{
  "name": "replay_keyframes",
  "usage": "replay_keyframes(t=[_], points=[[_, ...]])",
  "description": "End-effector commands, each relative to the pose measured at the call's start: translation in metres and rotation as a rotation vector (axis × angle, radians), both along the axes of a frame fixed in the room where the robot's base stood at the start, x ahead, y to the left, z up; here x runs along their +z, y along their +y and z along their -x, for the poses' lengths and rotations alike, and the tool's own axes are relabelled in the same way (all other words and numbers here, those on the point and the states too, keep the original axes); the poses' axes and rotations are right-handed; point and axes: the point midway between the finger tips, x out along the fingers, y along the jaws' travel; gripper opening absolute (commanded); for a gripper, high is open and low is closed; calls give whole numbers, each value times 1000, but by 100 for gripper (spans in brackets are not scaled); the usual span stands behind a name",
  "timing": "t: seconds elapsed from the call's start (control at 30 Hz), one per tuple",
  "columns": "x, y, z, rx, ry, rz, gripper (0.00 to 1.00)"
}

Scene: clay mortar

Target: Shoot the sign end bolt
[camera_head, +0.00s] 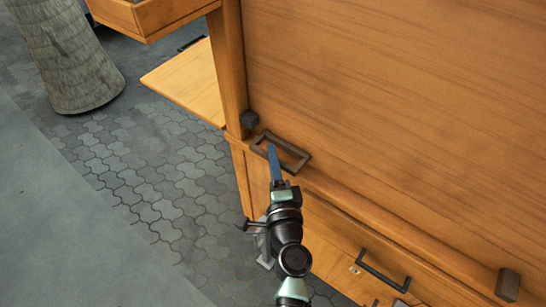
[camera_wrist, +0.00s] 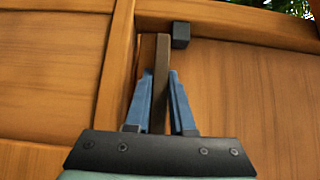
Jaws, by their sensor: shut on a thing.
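A dark brown rectangular loop handle (camera_head: 290,145) sits on the wooden ledge at the bottom left of the large wooden panel. My gripper (camera_head: 272,149) is at the loop's left part, its blue fingers around the bar. In the wrist view the bar (camera_wrist: 161,62) runs upright between the two fingers of my gripper (camera_wrist: 160,78), which is shut on it. A small dark block (camera_head: 249,119) is fixed on the frame just beyond the loop, and this block (camera_wrist: 181,35) shows right of the bar's top end. I cannot tell which part is the bolt itself.
The large wooden panel (camera_head: 400,90) fills the right side. A dark drawer handle (camera_head: 383,272) and another dark block (camera_head: 507,284) are lower right. A wooden shelf (camera_head: 185,80) juts out at upper left, near a tree trunk (camera_head: 68,55). The paving (camera_head: 150,180) at left is clear.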

Motion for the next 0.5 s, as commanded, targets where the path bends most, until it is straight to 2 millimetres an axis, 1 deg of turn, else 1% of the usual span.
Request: replay_keyframes(t=[0.2,0.3,0.5], points=[[-2,28,-21,1,-1,1,0],[-1,39,-28,1,-1,0,0],[0,43,-31,1,0,0,0]])
